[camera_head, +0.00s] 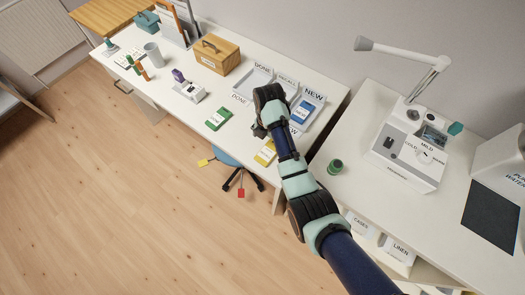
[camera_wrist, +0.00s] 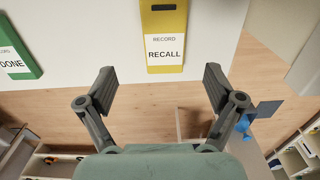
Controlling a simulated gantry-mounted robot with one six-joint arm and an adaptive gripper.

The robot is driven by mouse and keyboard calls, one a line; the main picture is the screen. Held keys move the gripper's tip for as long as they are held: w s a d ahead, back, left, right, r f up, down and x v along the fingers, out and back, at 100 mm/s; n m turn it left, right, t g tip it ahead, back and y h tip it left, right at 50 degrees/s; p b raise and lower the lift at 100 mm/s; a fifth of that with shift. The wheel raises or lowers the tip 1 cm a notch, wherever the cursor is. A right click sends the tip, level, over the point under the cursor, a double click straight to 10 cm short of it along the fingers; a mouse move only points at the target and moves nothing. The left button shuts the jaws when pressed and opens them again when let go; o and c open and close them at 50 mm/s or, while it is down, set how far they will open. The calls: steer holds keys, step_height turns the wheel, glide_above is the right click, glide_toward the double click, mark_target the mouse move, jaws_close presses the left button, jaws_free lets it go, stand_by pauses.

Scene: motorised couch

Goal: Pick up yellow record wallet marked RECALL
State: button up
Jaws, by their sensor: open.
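The yellow record wallet (camera_wrist: 165,22) lies on the white desk, its white label reading RECORD RECALL, in the wrist view at the top centre. It also shows in the head view (camera_head: 265,153) near the desk's front edge, partly beside my arm. My gripper (camera_wrist: 160,90) is open and empty. Its two fingers stand apart below the wallet's labelled end in the wrist view, with floor showing between them. In the head view my gripper is mostly hidden by my own wrist and arm.
A green wallet (camera_wrist: 14,58) marked DONE lies left of the yellow one. A sorting tray (camera_head: 254,84) with DONE, RECALL and NEW labels holds a blue wallet (camera_head: 302,112). A wooden box (camera_head: 217,55) stands behind.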

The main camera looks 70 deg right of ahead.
mark_target(268, 152)
steer(key=f, duration=0.2)
steer(key=f+b, duration=0.1)
steer(key=f, duration=0.2)
steer(key=f+b, duration=0.1)
steer(key=f, duration=0.1)
steer(key=shift+s+f, duration=0.3)
steer(key=shift+s, duration=0.05)
steer(key=shift+r, duration=0.1)
steer(key=shift+c, duration=0.2)
steer(key=c, duration=1.3)
steer(key=shift+o, duration=0.2)
steer(key=shift+r, duration=0.15)
step_height(268, 152, up, 20)
steer(key=p, duration=0.9)
steer(key=shift+p, duration=0.3)
